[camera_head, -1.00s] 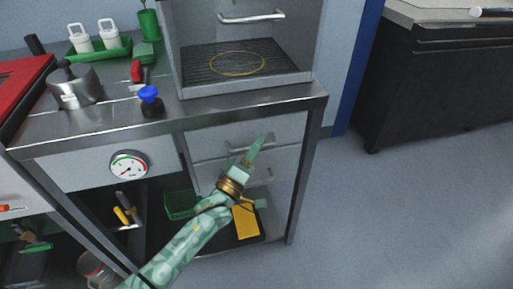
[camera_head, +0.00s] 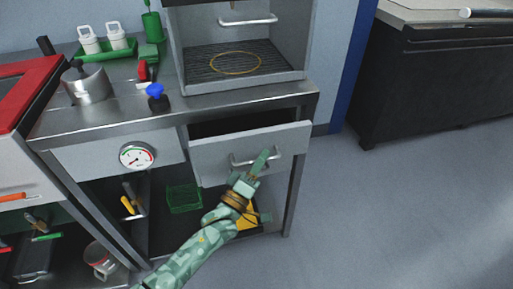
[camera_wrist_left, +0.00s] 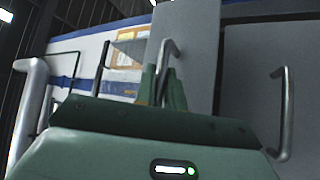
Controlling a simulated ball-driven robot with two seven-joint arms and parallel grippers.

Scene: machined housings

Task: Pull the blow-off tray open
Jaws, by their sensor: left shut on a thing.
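The blow-off tray, a grey drawer (camera_head: 214,160) under the steel bench, stands part-way out. A dark gap shows above its front panel. Its bar handle (camera_head: 236,162) is on the front. My left gripper (camera_head: 263,160) reaches it from below and is shut on the handle. In the left wrist view the green fingers (camera_wrist_left: 162,88) sit around the handle (camera_wrist_left: 168,50), beside the grey drawer front (camera_wrist_left: 195,35). The fingers partly hide the handle in the head view. My right gripper is in neither view.
Above is a machine housing with a handle (camera_head: 248,20) and grated floor. A blue-topped knob (camera_head: 156,92) and a gauge (camera_head: 137,156) are to the left. A green basket (camera_head: 184,197) sits below. Open floor (camera_head: 400,220) lies to the right.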

